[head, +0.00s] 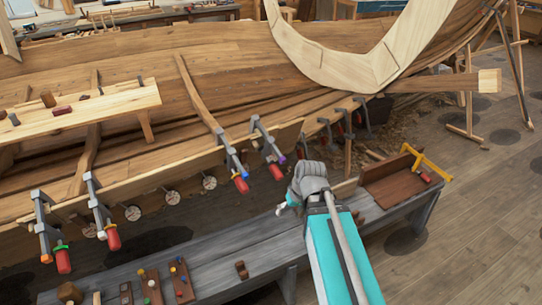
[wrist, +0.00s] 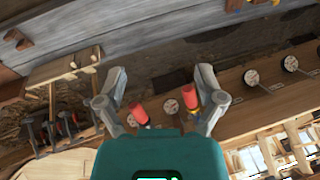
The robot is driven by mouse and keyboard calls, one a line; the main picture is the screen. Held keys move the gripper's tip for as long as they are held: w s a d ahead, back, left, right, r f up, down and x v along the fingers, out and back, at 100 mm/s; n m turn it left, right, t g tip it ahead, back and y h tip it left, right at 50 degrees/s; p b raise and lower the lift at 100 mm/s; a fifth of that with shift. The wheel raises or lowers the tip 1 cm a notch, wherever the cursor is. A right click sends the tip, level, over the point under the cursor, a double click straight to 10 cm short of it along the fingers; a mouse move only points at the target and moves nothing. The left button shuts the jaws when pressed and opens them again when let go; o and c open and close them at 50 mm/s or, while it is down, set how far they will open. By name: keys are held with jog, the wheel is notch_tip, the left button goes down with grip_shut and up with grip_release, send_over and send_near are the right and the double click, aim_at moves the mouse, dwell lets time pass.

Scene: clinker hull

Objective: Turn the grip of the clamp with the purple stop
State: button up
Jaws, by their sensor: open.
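The clamp with the purple stop (head: 281,159) hangs on the hull's lower plank in the head view, with its red grip (head: 276,172) pointing down. Just left of it hangs a clamp with a blue stop (head: 245,174) and a red grip (head: 241,185). In the wrist view my gripper (wrist: 160,87) is open, its fingers spread wide. Two red grips show between the fingers, one left of centre (wrist: 139,113) and one close to the right finger (wrist: 190,98). The left one appears to be the purple-stop clamp's; its stop is hidden. I see nothing held.
More clamps hang to the left, with green (head: 59,243) and orange (head: 107,222) stops, and several dark clamps (head: 342,122) hang to the right. A grey bench (head: 215,258) runs below, with a brown tray (head: 398,184) at its right end. Round dials (head: 209,183) lie behind the clamps.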

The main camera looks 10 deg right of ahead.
jog(key=shift+f, duration=0.1)
dwell(0.3)
jog(key=m+t+y+b, duration=0.1)
jog(key=t+y+b, duration=0.95)
jog(key=b, duration=1.85)
send_near(277, 174)
jog(key=s+d+f, duration=0.1)
jog(key=d, duration=0.2)
jog(key=shift+s+f+t, duration=0.1)
jog(key=shift+s+t, duration=0.05)
jog(key=shift+t, duration=0.1)
jog(key=shift+a, duration=0.15)
jog(key=x, duration=1.3)
jog(key=shift+w+a+f, duration=0.2)
jog(key=shift+w+f, duration=0.05)
jog(key=shift+w, duration=0.1)
